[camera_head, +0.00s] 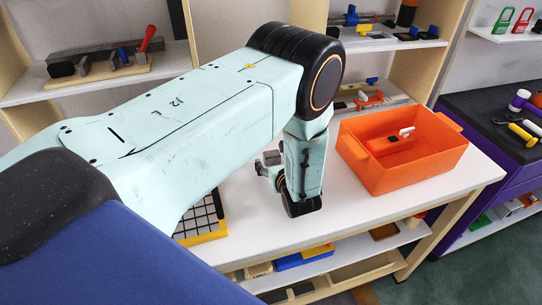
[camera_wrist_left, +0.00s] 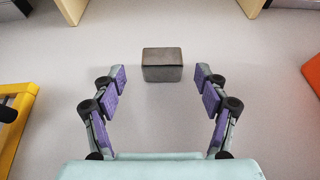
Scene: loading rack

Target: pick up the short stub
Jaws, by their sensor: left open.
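The short stub, a small dark grey metal block (camera_wrist_left: 162,66), lies on the white tabletop in the left wrist view. It sits centred ahead of my left gripper (camera_wrist_left: 160,80), around the level of its fingertips. The gripper's purple-padded fingers are spread wide on either side, with clear gaps to the block, and hold nothing. In the head view my left gripper (camera_head: 266,168) points down to the left over the table, partly hidden by its wrist. A small dark block shows beside the fingers there. My right gripper is not in view.
An orange bin (camera_head: 433,167) with a small item inside stands on the table to the right. A yellow-edged grid tray (camera_head: 204,236) lies at the table's front left, partly under my arm. Shelves (camera_head: 355,41) with tools rise behind. White table around the block is clear.

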